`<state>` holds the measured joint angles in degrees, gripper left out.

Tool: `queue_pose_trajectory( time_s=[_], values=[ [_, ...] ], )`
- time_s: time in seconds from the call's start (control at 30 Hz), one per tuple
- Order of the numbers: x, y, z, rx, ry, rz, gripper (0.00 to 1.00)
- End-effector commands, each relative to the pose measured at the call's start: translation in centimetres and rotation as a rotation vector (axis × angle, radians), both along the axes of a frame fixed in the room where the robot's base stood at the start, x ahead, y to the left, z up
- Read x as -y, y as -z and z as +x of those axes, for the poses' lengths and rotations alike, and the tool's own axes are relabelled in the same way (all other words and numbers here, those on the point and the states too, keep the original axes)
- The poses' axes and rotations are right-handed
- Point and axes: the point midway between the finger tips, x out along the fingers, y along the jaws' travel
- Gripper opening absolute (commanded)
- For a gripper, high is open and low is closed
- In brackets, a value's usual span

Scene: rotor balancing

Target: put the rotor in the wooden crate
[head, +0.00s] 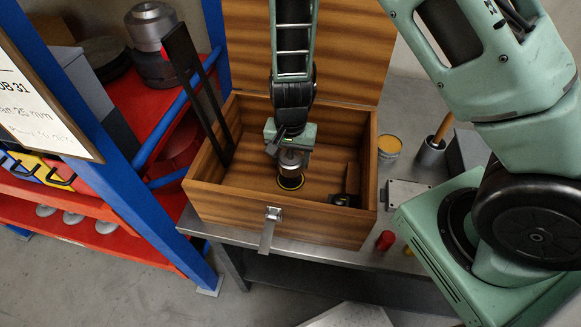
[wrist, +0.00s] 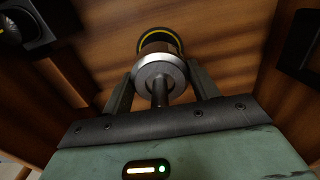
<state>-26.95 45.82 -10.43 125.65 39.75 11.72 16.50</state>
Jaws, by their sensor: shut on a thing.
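The wooden crate (head: 335,229) stands on a metal table with its lid raised at the back. My gripper (head: 291,158) reaches down inside the crate and is shut on the rotor (head: 290,181). The rotor is a grey metal cylinder with a yellow ring and a dark end, pointing down. In the wrist view the rotor (wrist: 160,73) sits between the two fingers of my gripper (wrist: 160,84), its shaft towards the palm. Its lower end is close to the crate floor; I cannot tell whether it touches.
A small black object (head: 341,200) lies in the crate's right front corner. A dark upright frame (head: 205,107) rises at its left side. A yellow-topped tin (head: 389,147) and a red knob (head: 385,240) are right of the crate. A blue-and-red shelf (head: 125,165) stands close on the left.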

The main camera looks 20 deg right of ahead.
Motion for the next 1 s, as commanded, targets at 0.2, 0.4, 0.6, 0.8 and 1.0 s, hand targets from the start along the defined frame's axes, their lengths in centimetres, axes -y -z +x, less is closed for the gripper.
queue_pose_trajectory(
  time_s=[0.2,0.4,0.6,0.8,1.0],
  values=[
    [0.1,2.1,0.0,-0.002,0.003,0.001,0.00],
    [0.0,4.0,0.0,0.001,0.001,0.001,0.00],
    [0.0,4.3,0.1,0.003,0.001,0.001,0.00],
    [0.0,4.5,0.1,0.002,0.000,0.001,0.00],
    [0.0,4.6,0.0,0.001,0.000,0.001,0.81]
  ],
)
